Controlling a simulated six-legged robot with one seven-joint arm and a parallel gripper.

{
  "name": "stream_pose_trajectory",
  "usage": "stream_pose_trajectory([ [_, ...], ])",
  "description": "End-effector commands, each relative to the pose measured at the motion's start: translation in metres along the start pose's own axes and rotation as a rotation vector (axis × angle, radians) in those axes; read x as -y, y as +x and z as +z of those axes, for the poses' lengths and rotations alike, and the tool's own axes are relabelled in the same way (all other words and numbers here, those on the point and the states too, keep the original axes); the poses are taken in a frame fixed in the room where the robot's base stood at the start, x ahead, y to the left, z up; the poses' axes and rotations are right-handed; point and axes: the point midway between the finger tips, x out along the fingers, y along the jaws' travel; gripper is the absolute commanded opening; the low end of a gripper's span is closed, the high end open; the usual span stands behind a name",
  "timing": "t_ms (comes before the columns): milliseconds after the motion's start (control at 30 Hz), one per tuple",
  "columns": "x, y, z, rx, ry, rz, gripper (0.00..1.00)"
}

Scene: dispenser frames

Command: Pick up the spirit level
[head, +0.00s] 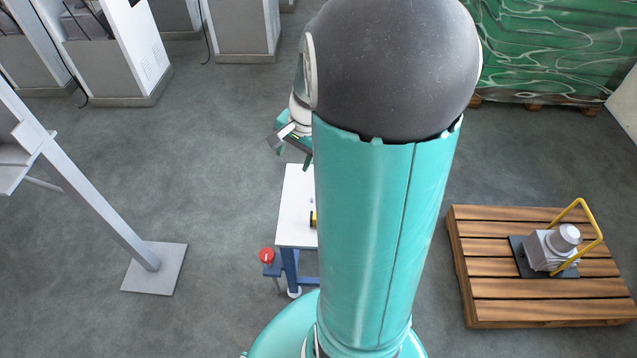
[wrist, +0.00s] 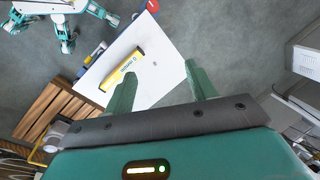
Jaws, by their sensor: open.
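A yellow spirit level (wrist: 122,71) with dark lettering lies on a white table top (wrist: 160,68) in the wrist view. In the head view only a small yellow and black end of the level (head: 313,219) shows at the table's edge of view; my arm hides the rest. My gripper (wrist: 159,69) is open and empty, with its two green fingers spread over the table. The level lies towards the left finger, which overlaps the view close to it. In the head view my gripper (head: 290,138) is partly visible beyond the table (head: 297,190).
A red button (head: 267,255) sits beside the near end of the table. A wooden pallet (head: 500,308) with a grey machine (head: 552,245) and yellow handle stands at right. A grey post on a base plate (head: 155,270) stands at left. Floor between is clear.

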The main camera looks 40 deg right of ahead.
Motion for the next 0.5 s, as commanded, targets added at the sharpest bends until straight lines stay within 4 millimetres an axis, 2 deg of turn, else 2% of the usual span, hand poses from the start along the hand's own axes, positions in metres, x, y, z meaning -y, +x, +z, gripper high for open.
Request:
stream_pose_trajectory([
  [33,-0.017,0.018,-0.022,0.021,0.11,0.005,0.56],
  [200,-0.072,0.07,-0.079,0.073,0.458,0.002,0.56],
  [333,-0.123,0.113,-0.112,0.113,0.724,-0.004,0.56],
  [500,-0.181,0.16,-0.135,0.157,1.005,-0.015,0.56],
])
